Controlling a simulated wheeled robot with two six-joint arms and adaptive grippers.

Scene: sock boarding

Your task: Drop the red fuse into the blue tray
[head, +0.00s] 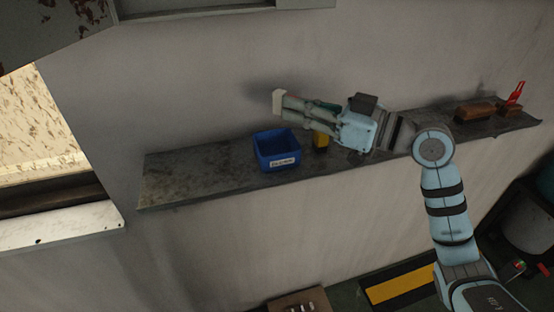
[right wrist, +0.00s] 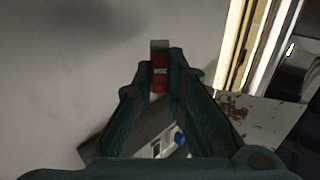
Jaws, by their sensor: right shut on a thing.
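The red fuse (right wrist: 160,76) is between the fingertips of my right gripper (right wrist: 159,88) in the right wrist view, with a pale grey end cap sticking out past them. In the head view my right gripper (head: 296,109) points left, shut on the fuse, whose pale end (head: 278,102) shows at its tips; its red body is mostly hidden by the fingers. The blue tray (head: 277,160), with a white label on its front, sits on the shelf just below the gripper in the picture. My left gripper is not in view.
The narrow grey shelf (head: 190,176) runs along the wall, bare left of the tray. A yellow block (head: 321,140) stands just right of the tray, under my right arm. Brown blocks (head: 474,111) and an upright red object (head: 516,93) stand at the shelf's right end.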

